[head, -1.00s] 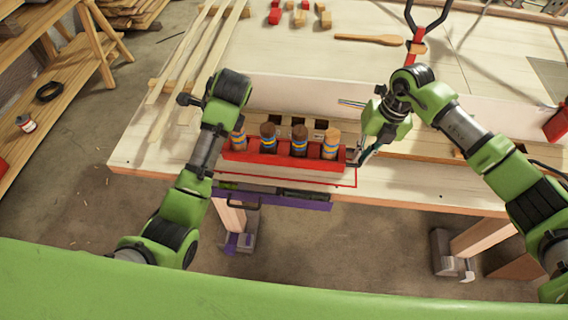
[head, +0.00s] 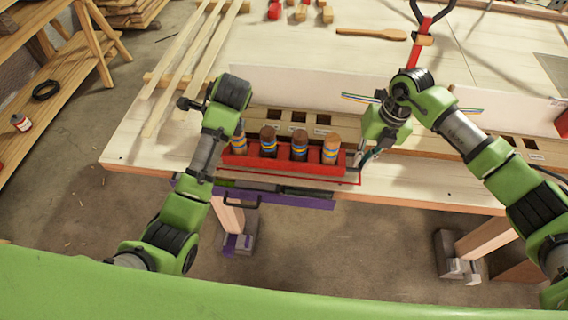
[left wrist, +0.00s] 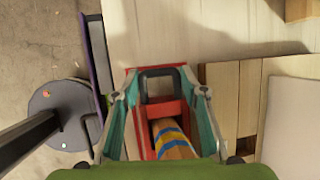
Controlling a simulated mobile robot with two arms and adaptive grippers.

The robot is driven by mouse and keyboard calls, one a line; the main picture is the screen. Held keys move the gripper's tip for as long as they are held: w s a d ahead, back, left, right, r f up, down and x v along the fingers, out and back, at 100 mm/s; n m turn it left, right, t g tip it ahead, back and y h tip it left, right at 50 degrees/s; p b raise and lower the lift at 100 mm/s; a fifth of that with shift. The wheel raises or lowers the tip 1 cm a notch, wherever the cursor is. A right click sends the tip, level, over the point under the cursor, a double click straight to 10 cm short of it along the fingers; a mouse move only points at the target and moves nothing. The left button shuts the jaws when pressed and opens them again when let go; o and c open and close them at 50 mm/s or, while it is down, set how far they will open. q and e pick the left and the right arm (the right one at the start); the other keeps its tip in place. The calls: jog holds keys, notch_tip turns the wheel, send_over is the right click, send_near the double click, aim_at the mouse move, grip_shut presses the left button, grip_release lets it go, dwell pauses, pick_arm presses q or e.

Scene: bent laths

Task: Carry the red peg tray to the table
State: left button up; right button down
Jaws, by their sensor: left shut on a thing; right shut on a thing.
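The red peg tray (head: 290,167) is level at the front edge of the table (head: 440,190), with several banded wooden pegs (head: 299,146) upright in it. A thin red outline (head: 360,178) shows just below its right end; I cannot tell whether the tray touches the tabletop. My right gripper (head: 362,160) is shut on the tray's right end. My left gripper is hidden behind its arm in the head view. In the left wrist view my left gripper (left wrist: 161,92) is shut on the tray's left end, its fingers either side of the black handle (left wrist: 160,73).
A wooden block with square slots (head: 297,117) lies behind the tray, before a pale upright board (head: 300,88). Long laths (head: 190,65) lie at left. A purple drawer (head: 290,199) with a dark handle is under the table's front edge. A shelf (head: 55,90) stands far left.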

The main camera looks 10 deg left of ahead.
pick_arm(q)
jog(key=shift+f, duration=0.4)
pick_arm(e)
jog(key=shift+d+f, duration=0.1)
jog(key=shift+f, duration=0.25)
pick_arm(q)
jog(key=o, duration=1.4)
jog(key=shift+r, duration=0.15)
pick_arm(e)
jog(key=c, duration=2.2)
grip_release()
jog(key=shift+r, duration=0.1)
pick_arm(q)
jog(key=shift+r, duration=0.15)
pick_arm(e)
jog(key=shift+r, duration=0.15)
